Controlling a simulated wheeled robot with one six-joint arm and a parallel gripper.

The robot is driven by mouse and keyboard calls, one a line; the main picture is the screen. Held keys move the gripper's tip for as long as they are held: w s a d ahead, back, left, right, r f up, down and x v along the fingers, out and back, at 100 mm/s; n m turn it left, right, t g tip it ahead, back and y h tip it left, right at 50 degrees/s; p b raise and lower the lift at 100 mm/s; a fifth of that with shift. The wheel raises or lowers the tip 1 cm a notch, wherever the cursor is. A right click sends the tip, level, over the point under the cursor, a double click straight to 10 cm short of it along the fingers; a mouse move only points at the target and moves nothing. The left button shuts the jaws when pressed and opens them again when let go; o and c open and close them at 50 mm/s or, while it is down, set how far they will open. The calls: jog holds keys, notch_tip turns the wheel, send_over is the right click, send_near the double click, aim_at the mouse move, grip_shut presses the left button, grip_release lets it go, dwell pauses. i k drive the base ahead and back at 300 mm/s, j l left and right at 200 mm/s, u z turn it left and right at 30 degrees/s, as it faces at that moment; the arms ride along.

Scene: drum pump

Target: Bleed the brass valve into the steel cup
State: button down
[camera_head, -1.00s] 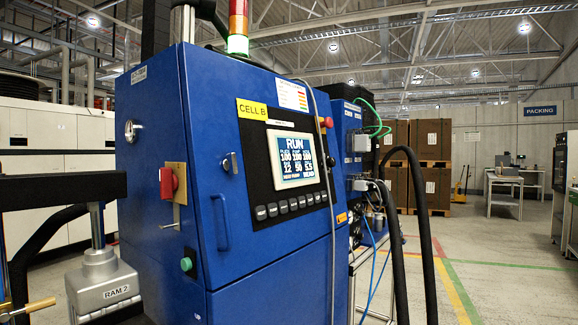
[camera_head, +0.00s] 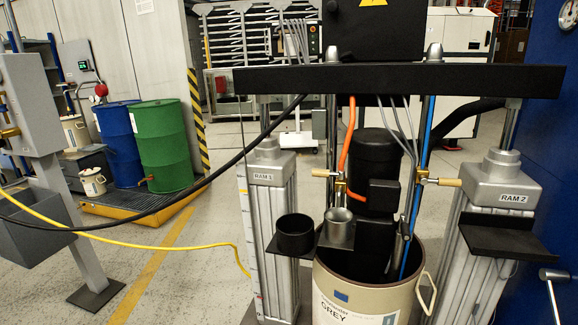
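A drum pump stands at the right of centre. A brass valve (camera_head: 340,188) with a brass handle (camera_head: 325,173) pointing left sits under an orange hose. A steel cup (camera_head: 338,221) sits on a small bracket right below the valve, with a dark interior. A black cup (camera_head: 295,235) sits on a bracket to its left. A second brass handle (camera_head: 440,182) points right on the pump's right side. Whether the valve is open or closed I cannot tell. My gripper is not in view.
The posts RAM 1 (camera_head: 268,180) and RAM 2 (camera_head: 500,180) flank a beige drum (camera_head: 350,290), under a black crossbeam (camera_head: 420,80). A black hose and yellow cable (camera_head: 130,243) cross on the left. A small black shelf (camera_head: 500,236) is fixed to RAM 2.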

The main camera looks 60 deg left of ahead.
aim_at(315, 172)
jog(key=u, duration=1.25)
